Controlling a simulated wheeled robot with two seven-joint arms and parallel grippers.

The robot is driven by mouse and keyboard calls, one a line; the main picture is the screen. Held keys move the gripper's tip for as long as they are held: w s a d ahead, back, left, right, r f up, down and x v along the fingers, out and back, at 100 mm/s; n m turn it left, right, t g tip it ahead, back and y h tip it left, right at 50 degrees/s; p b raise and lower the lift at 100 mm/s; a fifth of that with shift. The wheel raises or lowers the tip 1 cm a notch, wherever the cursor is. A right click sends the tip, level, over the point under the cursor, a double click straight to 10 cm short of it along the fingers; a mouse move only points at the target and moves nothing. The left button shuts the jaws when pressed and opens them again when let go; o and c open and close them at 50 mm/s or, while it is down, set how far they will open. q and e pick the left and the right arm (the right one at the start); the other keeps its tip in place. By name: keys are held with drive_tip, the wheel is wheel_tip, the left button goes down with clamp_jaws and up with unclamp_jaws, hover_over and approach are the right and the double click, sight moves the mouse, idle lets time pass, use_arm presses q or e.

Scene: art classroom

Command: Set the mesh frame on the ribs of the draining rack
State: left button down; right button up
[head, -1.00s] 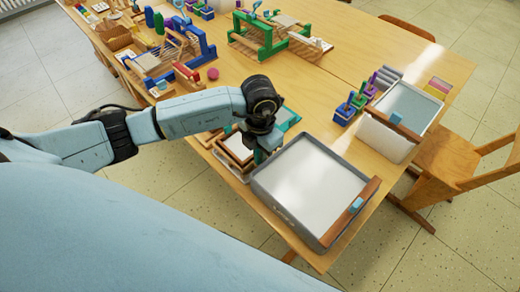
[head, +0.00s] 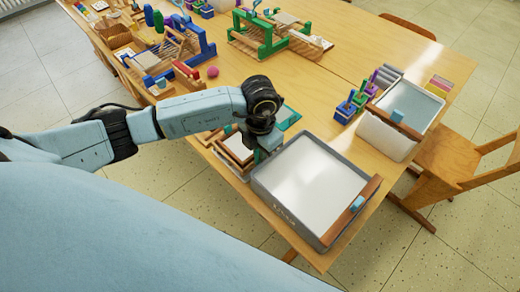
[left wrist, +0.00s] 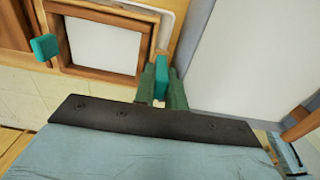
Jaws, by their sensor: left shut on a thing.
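The mesh frame (head: 236,149), a brown wooden border around a white sheet, lies at the near edge of the table, just left of the grey tub. It also shows in the left wrist view (left wrist: 104,70), with a teal tab (left wrist: 45,47) at its left. My left gripper (head: 264,153) is at its right side, beside the tub. In the left wrist view its green fingers (left wrist: 161,90) are shut on a second teal tab (left wrist: 162,72) at the frame's right. My right gripper is not in view.
The grey tub (head: 256,187) with a white, flat surface stands close on the right, with a wooden bar (head: 350,212) along its right side. A teal tray (head: 291,117) lies behind my gripper. A second tub (head: 381,136) stands farther right. The table middle is fairly clear.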

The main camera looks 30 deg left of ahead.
use_arm(q)
drive_tip(key=c, duration=1.4)
unclamp_jaws()
drive_tip(key=shift+o, duration=0.2)
drive_tip(key=shift+s+d, duration=0.1)
drive_tip(key=shift+d, duration=0.05)
wheel_tip(320, 180, up, 14)
drive_tip(key=p, duration=0.1)
drive_tip(key=shift+a+f, duration=0.25)
drive_tip(key=shift+a, duration=0.05)
